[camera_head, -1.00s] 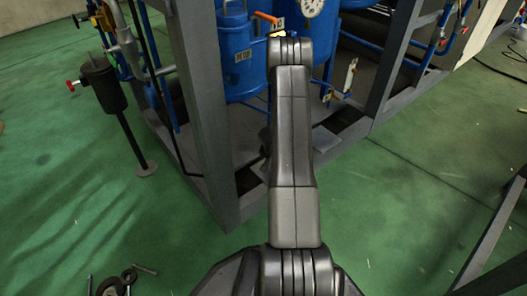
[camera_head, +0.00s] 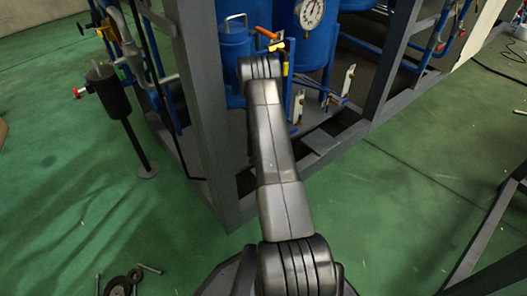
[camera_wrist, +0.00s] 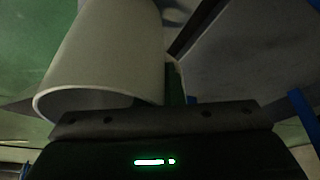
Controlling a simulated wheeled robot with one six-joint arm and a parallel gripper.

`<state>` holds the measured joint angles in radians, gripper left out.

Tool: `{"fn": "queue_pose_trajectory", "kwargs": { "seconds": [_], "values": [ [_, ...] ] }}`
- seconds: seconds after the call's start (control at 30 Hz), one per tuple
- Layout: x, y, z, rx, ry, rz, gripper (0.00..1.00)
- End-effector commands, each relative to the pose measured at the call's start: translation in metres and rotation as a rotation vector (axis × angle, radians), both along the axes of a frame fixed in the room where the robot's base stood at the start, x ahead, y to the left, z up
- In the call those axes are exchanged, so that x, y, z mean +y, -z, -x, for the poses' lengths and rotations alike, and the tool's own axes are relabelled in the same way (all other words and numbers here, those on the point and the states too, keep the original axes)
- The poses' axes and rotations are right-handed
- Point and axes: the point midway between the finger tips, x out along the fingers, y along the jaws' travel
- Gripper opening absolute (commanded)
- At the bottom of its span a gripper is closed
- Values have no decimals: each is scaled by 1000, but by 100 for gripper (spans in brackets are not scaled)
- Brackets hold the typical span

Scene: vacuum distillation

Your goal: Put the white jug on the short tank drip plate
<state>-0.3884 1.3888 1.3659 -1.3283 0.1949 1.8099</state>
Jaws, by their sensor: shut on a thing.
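The white jug (camera_wrist: 105,65) fills the upper left of the wrist view, tilted in the picture with its round rim toward me. My gripper (camera_wrist: 174,100) is shut on it, at its right side where the handle seems to be; the fingertips are dark and hard to make out. In the head view my arm hides both jug and gripper. The short blue tank (camera_head: 235,62) stands behind the arm's far end. I cannot make out its drip plate for certain.
A grey steel frame post (camera_head: 200,110) stands left of my arm. A taller blue tank with a gauge (camera_head: 309,14) is at the back. A black cylinder on a stand (camera_head: 108,93) is at left. Loose metal parts (camera_head: 122,282) lie on the green floor.

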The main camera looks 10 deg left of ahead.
Motion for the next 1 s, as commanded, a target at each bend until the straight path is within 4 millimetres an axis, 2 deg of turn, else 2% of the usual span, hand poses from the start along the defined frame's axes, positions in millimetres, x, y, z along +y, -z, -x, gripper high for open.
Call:
{"fn": "queue_pose_trajectory", "kwargs": {
  "seconds": [0.03, 0.17, 0.2, 0.27, 0.7, 0.73, 0.8, 1.0],
  "values": [
    [5, -5, -3, 0, 0, -1, 0],
    [12, -3, -7, 3, -1, -2, 0],
    [11, 10, -6, 4, -1, -1, 0],
    [10, 15, -6, 4, -1, -1, 0],
    [11, 19, -6, 2, 0, -1, 0],
    [10, 17, -6, 3, 0, -1, 14],
    [10, 17, -6, 3, 0, -1, 27],
    [10, 17, -6, 3, 0, -1, 29]
  ]
}}
